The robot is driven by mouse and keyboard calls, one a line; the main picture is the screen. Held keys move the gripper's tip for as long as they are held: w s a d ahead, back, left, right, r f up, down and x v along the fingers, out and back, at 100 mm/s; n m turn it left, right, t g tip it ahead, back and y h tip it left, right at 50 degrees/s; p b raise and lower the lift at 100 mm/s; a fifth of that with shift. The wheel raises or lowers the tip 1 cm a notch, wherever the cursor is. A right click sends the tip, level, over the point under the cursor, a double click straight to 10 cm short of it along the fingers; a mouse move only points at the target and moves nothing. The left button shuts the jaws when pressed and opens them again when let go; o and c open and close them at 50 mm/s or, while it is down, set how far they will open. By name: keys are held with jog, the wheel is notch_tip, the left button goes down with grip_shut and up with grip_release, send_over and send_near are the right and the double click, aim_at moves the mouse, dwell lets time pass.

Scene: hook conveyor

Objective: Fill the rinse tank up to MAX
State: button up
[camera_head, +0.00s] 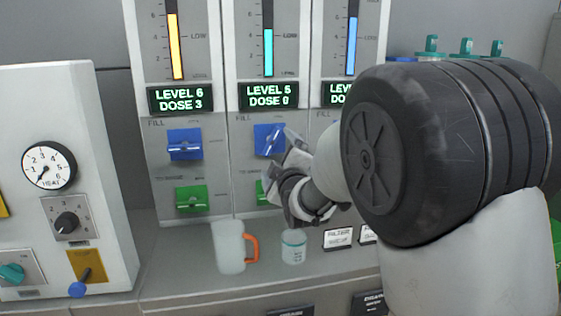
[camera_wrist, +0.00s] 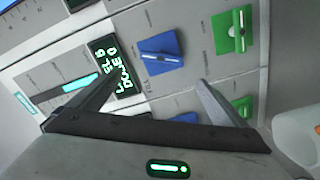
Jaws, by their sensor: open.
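Three tank columns show in the head view: a yellow gauge (camera_head: 174,45), a teal gauge (camera_head: 268,52) and a blue gauge (camera_head: 351,46). Which is rinse cannot be read. The middle display (camera_head: 268,95) seems to read LEVEL 5, DOSE 0; it also shows in the wrist view (camera_wrist: 112,65). The middle blue FILL lever (camera_head: 268,140) has its bar slanted, while the left blue lever's (camera_head: 184,146) bar lies nearly level. My gripper (camera_head: 283,160) is open and empty in front of the middle column. In the wrist view, the middle blue lever (camera_wrist: 160,52) appears beyond and between my fingertips.
Green levers (camera_head: 191,198) sit below the blue ones. A white jug with an orange handle (camera_head: 229,247) and a small cup (camera_head: 293,246) stand on the ledge below my gripper. A heat panel with knobs (camera_head: 66,222) stands left. My arm hides much of the right column.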

jog(key=v, duration=0.3)
jog(key=shift+s+d, duration=0.1)
jog(key=shift+s, duration=0.15)
dwell(6.4)
